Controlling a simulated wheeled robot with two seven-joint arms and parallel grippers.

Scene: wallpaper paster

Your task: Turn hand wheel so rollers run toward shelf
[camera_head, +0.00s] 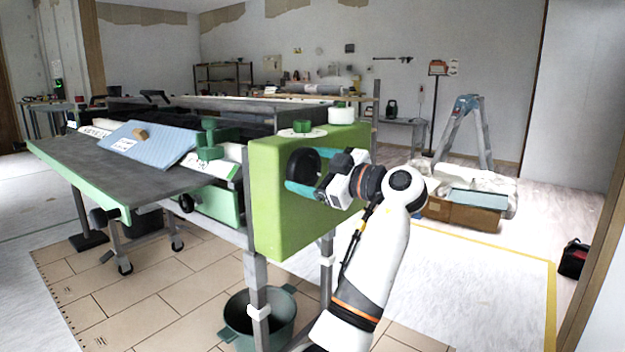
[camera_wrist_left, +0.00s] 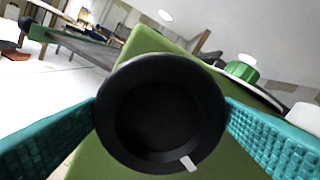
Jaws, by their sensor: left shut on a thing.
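The black round hand wheel (camera_head: 303,163) sits on the end face of the green machine housing (camera_head: 275,215). In the left wrist view the wheel (camera_wrist_left: 160,118) fills the middle, with a small pale mark on its lower right rim. My left gripper (camera_head: 306,172) is shut on the wheel, with one teal finger on each side of its rim. In the head view the gripper partly hides the wheel. The grey shelf (camera_head: 100,165) stretches out at the machine's left side. The rollers cannot be made out clearly. My right gripper is not in view.
A blue sheet (camera_head: 150,143) with a small brown block lies across the machine beside green clamps (camera_head: 209,145). A green bucket (camera_head: 270,318) stands under the housing. A cardboard box (camera_head: 463,211) and a stepladder (camera_head: 468,130) stand at the right. The floor between is open.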

